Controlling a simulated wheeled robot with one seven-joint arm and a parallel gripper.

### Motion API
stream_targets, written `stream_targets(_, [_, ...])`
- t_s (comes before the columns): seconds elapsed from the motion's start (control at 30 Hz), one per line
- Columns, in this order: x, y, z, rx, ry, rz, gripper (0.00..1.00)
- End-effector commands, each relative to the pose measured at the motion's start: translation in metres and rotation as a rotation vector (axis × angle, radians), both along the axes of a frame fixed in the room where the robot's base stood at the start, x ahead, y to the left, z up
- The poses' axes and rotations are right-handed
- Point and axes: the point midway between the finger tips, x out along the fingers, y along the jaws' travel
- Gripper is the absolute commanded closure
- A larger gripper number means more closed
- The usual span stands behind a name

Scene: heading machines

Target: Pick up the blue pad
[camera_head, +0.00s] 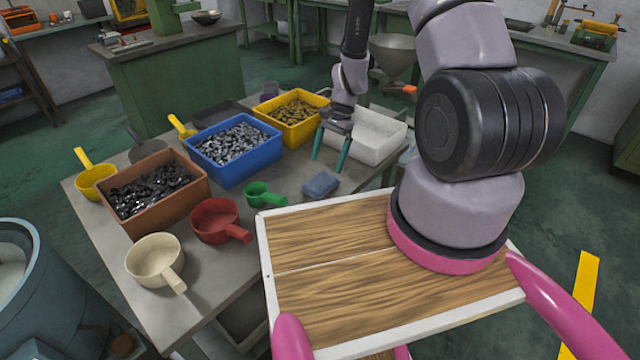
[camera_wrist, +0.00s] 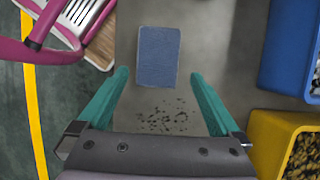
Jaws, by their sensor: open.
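The blue pad (camera_head: 320,184) lies flat on the grey table, near the edge closest to my wooden deck. In the wrist view the blue pad (camera_wrist: 158,56) shows whole, beyond the fingertips and roughly centred between their lines. My gripper (camera_head: 332,146) has teal fingers, spread apart and empty, pointing down above the table just behind the pad. In the wrist view my gripper (camera_wrist: 158,75) is open with nothing between the fingers. The pad is not touched by either finger.
A blue bin (camera_head: 232,148) of metal parts and a yellow bin (camera_head: 292,118) stand left of my gripper. A white bin (camera_head: 376,136) stands close behind it. Green (camera_head: 262,194) and red (camera_head: 220,220) scoops lie left of the pad. Dark crumbs (camera_wrist: 162,117) dot the table.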

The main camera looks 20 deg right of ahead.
Motion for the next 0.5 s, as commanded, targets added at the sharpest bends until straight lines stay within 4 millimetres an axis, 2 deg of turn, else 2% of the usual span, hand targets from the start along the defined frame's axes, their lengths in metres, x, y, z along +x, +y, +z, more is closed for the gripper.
stream_targets(0.27, [-0.007,0.008,-0.023,0.001,0.001,0.001,0.00])
stream_targets(0.5, [-0.017,0.019,-0.054,0.001,0.001,0.000,0.00])
